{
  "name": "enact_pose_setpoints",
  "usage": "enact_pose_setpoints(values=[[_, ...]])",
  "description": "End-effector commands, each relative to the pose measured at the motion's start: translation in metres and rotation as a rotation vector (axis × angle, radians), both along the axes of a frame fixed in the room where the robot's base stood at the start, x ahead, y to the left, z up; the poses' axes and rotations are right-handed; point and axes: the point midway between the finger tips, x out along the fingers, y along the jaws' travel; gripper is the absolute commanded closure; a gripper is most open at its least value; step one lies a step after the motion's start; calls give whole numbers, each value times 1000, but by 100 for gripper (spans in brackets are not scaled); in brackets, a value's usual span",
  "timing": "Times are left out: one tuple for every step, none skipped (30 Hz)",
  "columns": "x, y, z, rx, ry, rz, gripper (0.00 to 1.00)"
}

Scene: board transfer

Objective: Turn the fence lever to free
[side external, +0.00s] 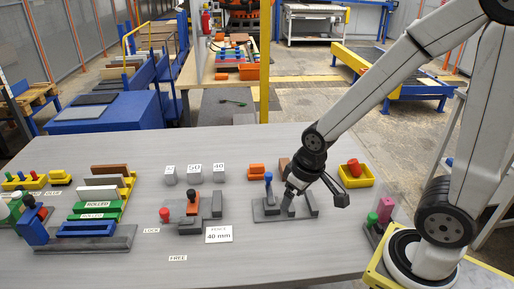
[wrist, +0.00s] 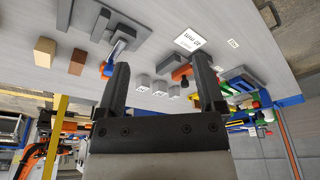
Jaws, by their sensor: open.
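A lever with a red knob (side external: 165,213) sits by the LOCK label (side external: 151,231) at the left of a dark grey fixture (side external: 190,228); the FREE label (side external: 177,258) lies nearer the front edge. The direction of the lever arm is too small to tell. An orange block with a black knob (side external: 192,205) stands on this fixture. My gripper (side external: 288,199) is well to the right, low over another grey fixture (side external: 263,212) with a blue-topped peg (side external: 268,180). In the wrist view my gripper (wrist: 160,75) is open, with nothing held between its fingers.
A 40 mm card (side external: 218,234) lies between the two fixtures. Grey number blocks (side external: 194,173), orange blocks (side external: 257,169) and a yellow tray (side external: 355,175) stand behind. The front middle of the table is clear.

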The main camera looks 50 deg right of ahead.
Motion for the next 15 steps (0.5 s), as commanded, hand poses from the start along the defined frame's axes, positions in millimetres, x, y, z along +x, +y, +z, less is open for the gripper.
enact_pose_setpoints(values=[[1,0,0,0,0,0,32],[1,0,0,0,0,-1,41],[2,0,0,0,0,-1,54],[3,0,1,0,-1,-2,64],[5,1,1,1,-1,-3,73],[8,1,1,1,0,-5,86],[10,2,1,0,0,-6,95],[13,2,2,1,0,-8,100],[17,3,2,2,0,-12,100],[21,3,3,3,0,-16,100],[26,4,4,2,-1,-19,100],[32,5,4,3,1,-24,100],[37,6,5,3,1,-29,100],[42,6,5,4,1,-33,100],[50,8,6,3,1,-40,100]])
